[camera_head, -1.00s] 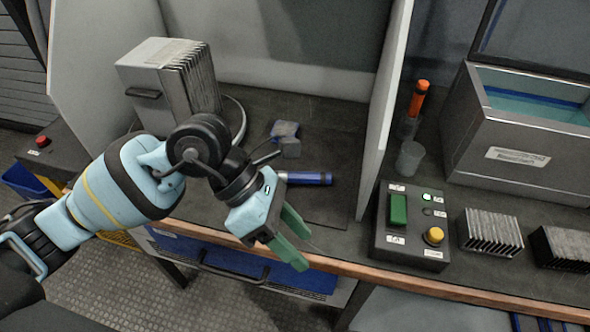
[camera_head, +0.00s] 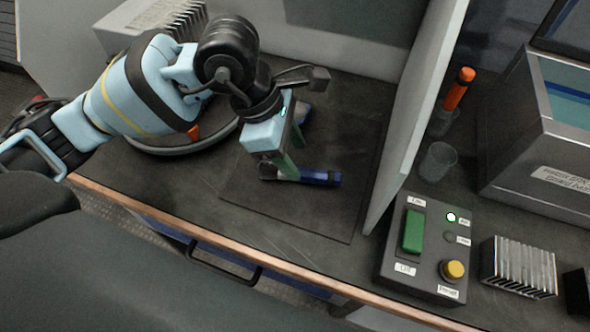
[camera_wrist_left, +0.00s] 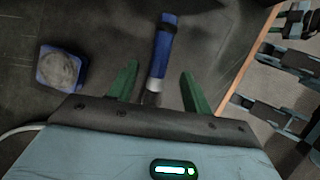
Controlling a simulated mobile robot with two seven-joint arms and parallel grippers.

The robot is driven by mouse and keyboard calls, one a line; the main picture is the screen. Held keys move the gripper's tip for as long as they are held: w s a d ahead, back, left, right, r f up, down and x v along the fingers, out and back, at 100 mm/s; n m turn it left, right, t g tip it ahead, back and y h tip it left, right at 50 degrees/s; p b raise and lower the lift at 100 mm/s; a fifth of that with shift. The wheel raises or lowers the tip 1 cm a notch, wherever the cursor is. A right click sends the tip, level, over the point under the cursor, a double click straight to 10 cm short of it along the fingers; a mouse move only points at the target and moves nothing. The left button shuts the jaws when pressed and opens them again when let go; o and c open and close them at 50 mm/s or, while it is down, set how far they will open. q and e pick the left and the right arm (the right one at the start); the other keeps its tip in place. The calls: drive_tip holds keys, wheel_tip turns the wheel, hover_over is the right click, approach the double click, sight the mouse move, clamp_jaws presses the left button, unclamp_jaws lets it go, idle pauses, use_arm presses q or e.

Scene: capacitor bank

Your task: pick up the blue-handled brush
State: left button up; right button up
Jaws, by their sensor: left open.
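The blue-handled brush (camera_head: 318,177) lies on the dark mat on the bench, its blue handle pointing right in the head view. My left gripper (camera_head: 291,166) is open above the brush's left end, with its green fingers pointing down. In the left wrist view the brush (camera_wrist_left: 161,58) lies between the two spread green fingers of the left gripper (camera_wrist_left: 157,88), its blue handle reaching beyond them and its near end partly hidden by the gripper body. I cannot tell whether the fingers touch it.
A blue item with a grey round top (camera_wrist_left: 61,69) sits beside the brush. A control box (camera_head: 424,246) with green switch and yellow button stands right of the white partition (camera_head: 419,120).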

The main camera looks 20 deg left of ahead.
sight(304, 171)
use_arm(q)
drive_tip(key=shift+x, duration=2.65)
drive_tip(key=shift+s, duration=0.1)
clamp_jaws()
